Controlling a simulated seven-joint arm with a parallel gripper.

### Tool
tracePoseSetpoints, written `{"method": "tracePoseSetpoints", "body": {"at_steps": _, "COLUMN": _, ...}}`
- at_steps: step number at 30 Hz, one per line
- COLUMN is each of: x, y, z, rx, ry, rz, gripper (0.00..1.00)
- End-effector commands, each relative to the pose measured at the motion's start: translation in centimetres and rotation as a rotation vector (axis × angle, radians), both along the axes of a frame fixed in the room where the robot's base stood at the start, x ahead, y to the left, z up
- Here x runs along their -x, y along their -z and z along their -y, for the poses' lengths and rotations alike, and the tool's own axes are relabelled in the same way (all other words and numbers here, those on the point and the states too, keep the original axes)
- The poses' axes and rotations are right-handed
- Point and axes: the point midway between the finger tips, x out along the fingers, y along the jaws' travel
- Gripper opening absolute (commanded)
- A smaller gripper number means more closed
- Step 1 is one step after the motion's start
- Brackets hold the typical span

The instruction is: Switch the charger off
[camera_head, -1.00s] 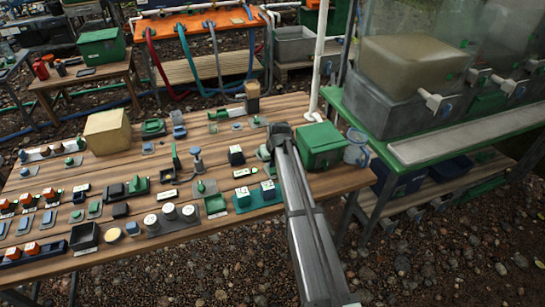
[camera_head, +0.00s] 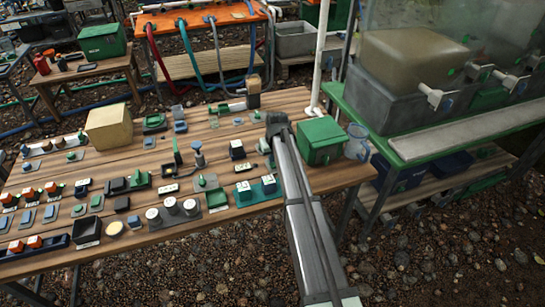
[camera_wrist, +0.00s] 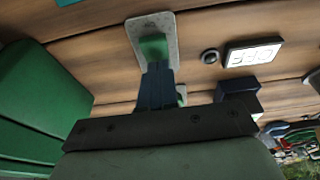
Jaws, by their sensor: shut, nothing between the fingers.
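In the wrist view my gripper (camera_wrist: 157,76) is shut and empty, its dark fingers together just below a green switch-like part (camera_wrist: 153,47) in the picture. That part sits on a grey plate (camera_wrist: 162,20) on the wooden bench. The fingertips overlap its near edge in the picture; I cannot tell if they touch it. No readable marking shows that this is the charger. In the head view my arm's end (camera_head: 278,122) is over the right part of the bench and hides this spot.
A green box (camera_head: 320,138) stands close right of my arm, also large at the wrist view's left (camera_wrist: 38,100). A black block (camera_head: 237,150), a white label (camera_head: 242,170) and a teal double block (camera_head: 257,190) are left of it. Many small fixtures crowd the bench (camera_head: 290,102).

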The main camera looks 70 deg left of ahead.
Motion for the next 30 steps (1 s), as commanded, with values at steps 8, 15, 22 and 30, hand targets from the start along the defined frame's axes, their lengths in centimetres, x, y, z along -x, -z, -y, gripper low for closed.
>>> {"method": "tracePoseSetpoints", "body": {"at_steps": 8, "x": 0.1, "y": 1.0, "z": 0.6, "rx": 0.008, "ry": 0.001, "rz": -0.002, "gripper": 0.00}}
{"method": "tracePoseSetpoints", "body": {"at_steps": 15, "x": 0.1, "y": 1.0, "z": 1.8, "rx": 0.015, "ry": 0.001, "rz": -0.002, "gripper": 0.00}}
{"method": "tracePoseSetpoints", "body": {"at_steps": 22, "x": 0.0, "y": 1.0, "z": 2.0, "rx": 0.015, "ry": 0.001, "rz": -0.001, "gripper": 0.00}}
{"method": "tracePoseSetpoints", "body": {"at_steps": 30, "x": 0.0, "y": 0.3, "z": 2.1, "rx": 0.013, "ry": 0.001, "rz": 0.000, "gripper": 0.00}}
